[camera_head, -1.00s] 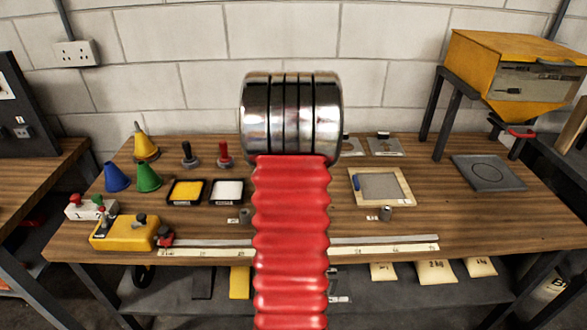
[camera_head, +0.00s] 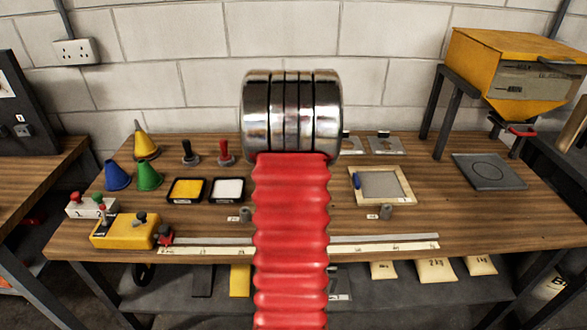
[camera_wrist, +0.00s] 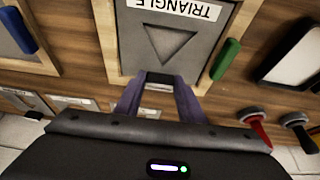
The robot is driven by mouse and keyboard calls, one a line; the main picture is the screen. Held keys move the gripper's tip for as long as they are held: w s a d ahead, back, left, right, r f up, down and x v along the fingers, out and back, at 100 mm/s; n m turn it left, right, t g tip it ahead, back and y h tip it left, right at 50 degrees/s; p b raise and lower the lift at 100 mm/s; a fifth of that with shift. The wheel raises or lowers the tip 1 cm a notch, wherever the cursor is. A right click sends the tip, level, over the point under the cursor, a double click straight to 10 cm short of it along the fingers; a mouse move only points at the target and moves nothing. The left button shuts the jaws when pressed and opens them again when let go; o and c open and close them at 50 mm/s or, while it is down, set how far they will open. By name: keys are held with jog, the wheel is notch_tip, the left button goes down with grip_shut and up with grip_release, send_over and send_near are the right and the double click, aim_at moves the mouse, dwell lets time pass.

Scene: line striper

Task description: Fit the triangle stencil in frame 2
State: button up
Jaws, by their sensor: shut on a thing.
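The triangle stencil (camera_wrist: 172,45) is a grey metal plate with a triangular cut-out and a white label reading "TRIANGLE". In the wrist view it lies over or within a wooden frame (camera_wrist: 240,22) that has a green handle (camera_wrist: 226,59) at its side. I cannot tell whether the plate is fully seated. My gripper (camera_wrist: 158,82) is shut on the stencil's dark tab at its near edge in that view. In the head view my arm hides the gripper, the stencil and this frame.
Another frame (camera_head: 408,190) with a blue handle lies on the bench, right of my arm. Spare stencil plates (camera_head: 385,146) lie behind it. Yellow and white trays (camera_head: 227,191), coloured cones (camera_head: 149,175) and a yellow hopper (camera_head: 510,70) stand around.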

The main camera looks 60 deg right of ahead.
jog(key=shift+f, duration=0.2)
jog(key=o, duration=1.2)
jog(key=shift+c, duration=1.4)
jog(key=shift+r, duration=0.15)
jog(key=v, duration=0.7)
jog(key=shift+a+r, duration=0.15)
jog(key=shift+r, duration=0.2)
jog(key=shift+s, duration=0.15)
